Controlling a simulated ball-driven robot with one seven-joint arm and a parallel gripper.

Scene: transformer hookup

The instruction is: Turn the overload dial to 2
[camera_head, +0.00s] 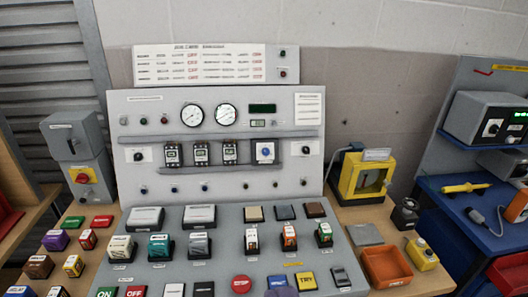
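An upright grey panel (228,173) stands on a bench against the wall. Two other dark knobs on white plates, a left knob (138,156) and a right knob (305,150), flank that row.
A sloped grey desk (222,222) with several blocks and buttons lies below the panel. A yellow-framed box (364,179) and an orange tray (386,266) stand to the right. A grey switch box (75,150) stands left. The space before the panel face looks clear.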

